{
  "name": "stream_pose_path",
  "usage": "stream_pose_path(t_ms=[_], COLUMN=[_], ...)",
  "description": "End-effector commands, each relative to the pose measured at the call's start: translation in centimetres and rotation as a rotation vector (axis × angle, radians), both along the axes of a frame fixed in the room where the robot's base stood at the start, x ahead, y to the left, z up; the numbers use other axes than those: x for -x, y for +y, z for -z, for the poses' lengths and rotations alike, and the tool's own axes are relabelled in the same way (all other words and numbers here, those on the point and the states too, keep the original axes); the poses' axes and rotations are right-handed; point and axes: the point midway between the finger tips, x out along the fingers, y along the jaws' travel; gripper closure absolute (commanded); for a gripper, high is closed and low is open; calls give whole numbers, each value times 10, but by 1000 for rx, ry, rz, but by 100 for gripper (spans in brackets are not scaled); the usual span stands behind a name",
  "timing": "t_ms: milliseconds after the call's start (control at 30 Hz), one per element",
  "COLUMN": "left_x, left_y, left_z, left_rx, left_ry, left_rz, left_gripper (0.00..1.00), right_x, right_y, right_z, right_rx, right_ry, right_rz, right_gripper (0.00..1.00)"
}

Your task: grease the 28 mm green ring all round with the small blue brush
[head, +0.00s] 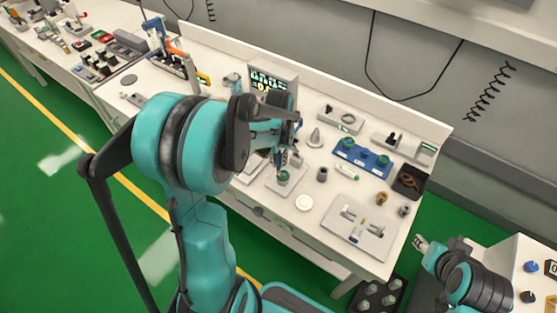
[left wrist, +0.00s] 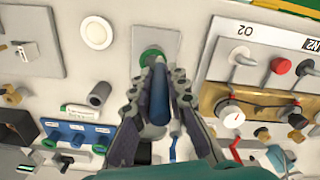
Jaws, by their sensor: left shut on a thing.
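My left gripper (head: 288,138) reaches over the bench from the left. In the left wrist view its fingers (left wrist: 153,82) are shut on the small blue brush (left wrist: 157,98). The brush points at a green ring (left wrist: 152,57), and its tip overlaps the ring's near edge in this view. I cannot tell whether they touch. In the head view a green ring (head: 283,175) sits on a post on a light square plate, just below the left gripper. No size mark can be read. My right gripper (head: 421,243) is low at the right, off the bench; its finger gap is unclear.
A blue rack (head: 362,158) with several green-topped pieces stands to the right. A white disc (head: 304,202) and a grey tray (head: 358,229) with small parts lie near the front edge. A display panel (head: 268,82) stands behind my left gripper. A brassy gas panel (left wrist: 260,108) shows in the wrist view.

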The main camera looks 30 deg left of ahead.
Motion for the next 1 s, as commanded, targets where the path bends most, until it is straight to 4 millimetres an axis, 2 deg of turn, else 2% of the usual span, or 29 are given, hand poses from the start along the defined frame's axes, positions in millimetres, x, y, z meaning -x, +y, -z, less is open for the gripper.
stream_pose_path(t_ms=[1000], left_x=[0], left_y=[0], left_z=[10], left_rx=[0], left_ry=[0], left_rz=[0], left_gripper=[100], right_x=[0], right_y=[0], right_z=[9], right_rx=[0], right_ry=[0], right_rz=[0], right_gripper=[60])
